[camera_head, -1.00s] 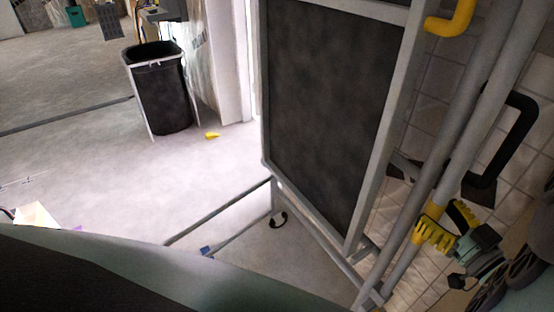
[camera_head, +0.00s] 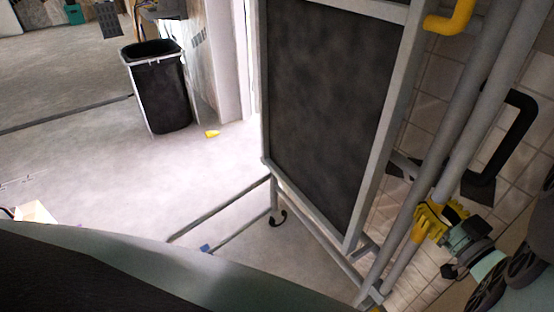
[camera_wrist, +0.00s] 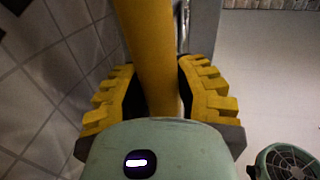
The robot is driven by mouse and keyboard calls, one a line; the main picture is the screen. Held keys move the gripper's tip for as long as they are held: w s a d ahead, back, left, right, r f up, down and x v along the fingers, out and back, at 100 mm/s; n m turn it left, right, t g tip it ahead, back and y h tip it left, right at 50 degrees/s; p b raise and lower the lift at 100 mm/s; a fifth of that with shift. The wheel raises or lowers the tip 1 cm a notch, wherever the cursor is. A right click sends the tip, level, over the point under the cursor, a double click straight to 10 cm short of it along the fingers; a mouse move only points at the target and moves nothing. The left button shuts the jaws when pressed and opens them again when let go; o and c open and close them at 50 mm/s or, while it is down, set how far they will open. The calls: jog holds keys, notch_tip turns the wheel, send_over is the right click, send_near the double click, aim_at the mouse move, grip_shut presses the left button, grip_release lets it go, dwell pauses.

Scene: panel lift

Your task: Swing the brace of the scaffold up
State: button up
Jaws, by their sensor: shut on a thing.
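The scaffold (camera_head: 383,150) is a grey frame with a dark panel, standing upright at centre right in the head view. Its brace is a grey tube with a yellow section (camera_head: 418,234), running slanted along the right side close to another grey tube. In the wrist view the brace is a yellow tube (camera_wrist: 147,45) between my two yellow toothed fingers. My gripper (camera_head: 432,217) comes from the lower right and is shut on the brace's yellow section; it also shows in the wrist view (camera_wrist: 155,78). The finger contact is partly hidden by my gripper's body.
A yellow hook-like part (camera_head: 455,18) sits at the scaffold's top right. A black handle-shaped bar (camera_head: 515,140) is near the tiled wall at right. A black bin (camera_head: 160,95) stands left on open floor.

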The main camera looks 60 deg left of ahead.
grip_shut()
jog(key=w+m+p, duration=0.1)
jog(key=w, duration=0.3)
jog(key=shift+f+p, duration=0.1)
jog(key=shift+p, duration=0.25)
jog(key=shift+h, duration=0.3)
